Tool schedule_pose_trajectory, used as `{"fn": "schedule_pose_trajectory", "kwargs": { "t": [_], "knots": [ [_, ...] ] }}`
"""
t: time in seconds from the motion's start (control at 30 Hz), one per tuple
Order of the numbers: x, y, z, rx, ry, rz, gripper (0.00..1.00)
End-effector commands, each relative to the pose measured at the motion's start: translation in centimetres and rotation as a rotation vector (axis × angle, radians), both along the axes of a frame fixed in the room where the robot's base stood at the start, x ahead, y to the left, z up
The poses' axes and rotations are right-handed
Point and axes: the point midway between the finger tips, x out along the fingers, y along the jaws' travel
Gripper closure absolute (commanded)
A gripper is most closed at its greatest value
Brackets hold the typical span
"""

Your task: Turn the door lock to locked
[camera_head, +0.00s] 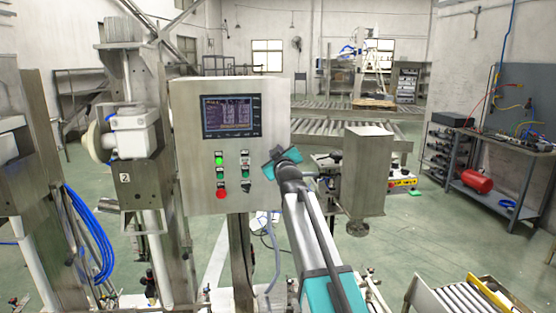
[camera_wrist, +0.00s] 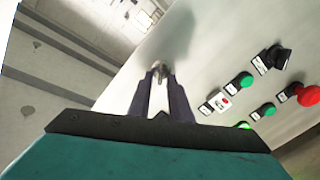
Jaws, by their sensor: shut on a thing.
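The door lock (camera_wrist: 157,67) is a small metallic piece on the grey cabinet door, seen in the wrist view between the tips of my dark fingers. My gripper (camera_wrist: 159,82) is shut on it, with the fingers pointing at the door face. The fingertips hide much of the lock, so I cannot tell which way it is turned. In the head view my teal gripper (camera_head: 270,162) is at the right edge of the control cabinet (camera_head: 188,150). The lock is hidden there behind the gripper.
Beside the lock, the door carries green buttons (camera_wrist: 245,80), a black selector switch (camera_wrist: 274,56) and a red button (camera_wrist: 308,95). A screen (camera_head: 231,116) sits above the buttons. A steel box (camera_head: 364,175) stands to the right of my arm.

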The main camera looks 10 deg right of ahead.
Motion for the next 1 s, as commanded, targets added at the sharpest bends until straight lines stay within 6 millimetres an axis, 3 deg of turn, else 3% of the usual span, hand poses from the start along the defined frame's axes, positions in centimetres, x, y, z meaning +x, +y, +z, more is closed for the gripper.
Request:
{"fn": "schedule_pose_trajectory", "kwargs": {
  "t": [1.0],
  "knots": [
    [0.00,0.55,-1.06,-0.896,0.002,0.000,1.00]
  ]
}}
